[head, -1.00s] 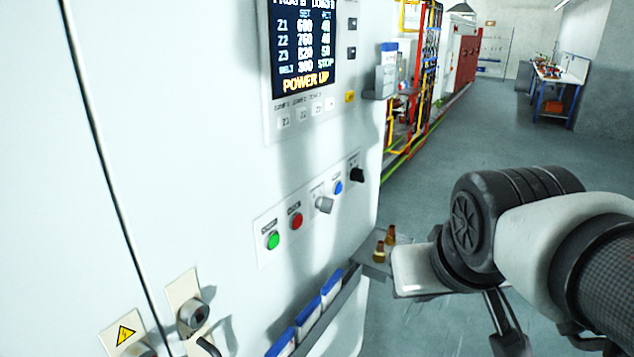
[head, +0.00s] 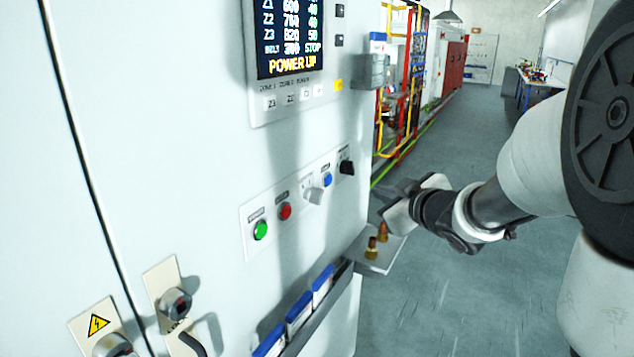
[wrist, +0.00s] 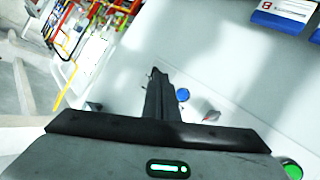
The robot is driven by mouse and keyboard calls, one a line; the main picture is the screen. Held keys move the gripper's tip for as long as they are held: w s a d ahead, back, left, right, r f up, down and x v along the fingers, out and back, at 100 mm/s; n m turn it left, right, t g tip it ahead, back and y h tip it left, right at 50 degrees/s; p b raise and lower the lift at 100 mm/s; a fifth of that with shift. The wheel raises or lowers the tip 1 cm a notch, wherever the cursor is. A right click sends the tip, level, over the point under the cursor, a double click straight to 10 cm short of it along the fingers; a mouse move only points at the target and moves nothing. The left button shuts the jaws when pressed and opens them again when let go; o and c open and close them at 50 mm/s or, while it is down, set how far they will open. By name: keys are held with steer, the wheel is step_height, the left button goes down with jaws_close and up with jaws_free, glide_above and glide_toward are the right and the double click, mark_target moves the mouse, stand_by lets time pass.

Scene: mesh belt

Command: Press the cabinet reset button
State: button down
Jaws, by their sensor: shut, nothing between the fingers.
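The white cabinet front carries a row of controls. A blue button (head: 327,180) sits between a grey knob (head: 313,194) and a black knob (head: 347,167); its label is too small to read. The blue button also shows in the wrist view (wrist: 182,95), just right of my gripper's dark fingers (wrist: 155,80). In the head view my gripper (head: 400,200) is right of the control row, pointing toward the cabinet, apart from the blue button. Its fingers are shut and empty.
A red button (head: 285,211) and a green button (head: 260,230) continue the row to the left. A small shelf (head: 375,262) with two brass-coloured pieces juts out below my gripper. Open floor lies right.

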mark_target(328, 179)
steer(key=shift+a, duration=0.1)
steer(key=w+a+b, duration=0.4)
steer(key=w+a, duration=0.1)
steer(key=a, duration=0.2)
stand_by(0.4)
steer(key=shift+a, duration=0.15)
stand_by(1.7)
steer(key=shift+w+a, duration=0.2)
steer(key=shift+a, duration=0.1)
steer(key=shift+w+a+b, duration=0.25)
steer(key=shift+a+b, duration=0.15)
steer(key=shift+b, duration=0.05)
stand_by(1.0)
steer(key=shift+d, duration=0.1)
steer(key=shift+s+d+p, duration=0.5)
steer(key=shift+d+p, duration=0.05)
steer(key=shift+d, duration=0.05)
